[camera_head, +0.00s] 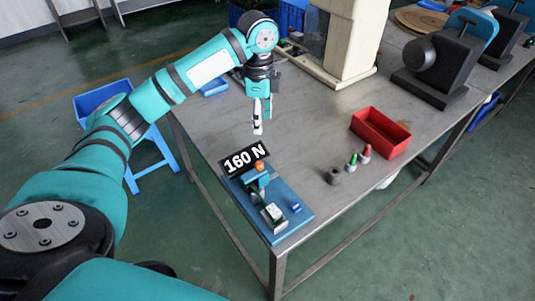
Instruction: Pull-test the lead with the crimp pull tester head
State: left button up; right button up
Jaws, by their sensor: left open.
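The crimp pull tester is a blue base plate (293,222) near the table's front corner. Its black display (244,160) reads 160 N. An orange knob (260,166) tops a blue post, and a pale block (273,213) and a small blue piece (296,207) sit towards the front of the plate. My left gripper (258,130) is open and points down above the table, behind the display and apart from the tester. I cannot make out a lead on the tester or between the fingers. My right gripper is not in view.
A red bin (381,132) stands on the table to the right. Red-topped (366,152) and green-topped (352,161) pieces and a grey cylinder (334,176) stand in front of it. Black machines (437,70) and a pale column (350,40) are farther back. The middle of the table is clear.

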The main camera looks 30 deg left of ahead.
aim_at(259, 163)
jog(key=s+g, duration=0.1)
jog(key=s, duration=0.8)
pick_arm(q)
jog(key=f, duration=0.4)
jog(key=s+f+p, duration=0.1)
jog(key=f, duration=0.8)
jog(key=shift+s, duration=0.2)
notch_tip(259, 163, down, 2)
jog(key=shift+f, duration=0.2)
jog(key=shift+w+f, duration=0.1)
jog(key=shift+f, duration=0.4)
grip_shut()
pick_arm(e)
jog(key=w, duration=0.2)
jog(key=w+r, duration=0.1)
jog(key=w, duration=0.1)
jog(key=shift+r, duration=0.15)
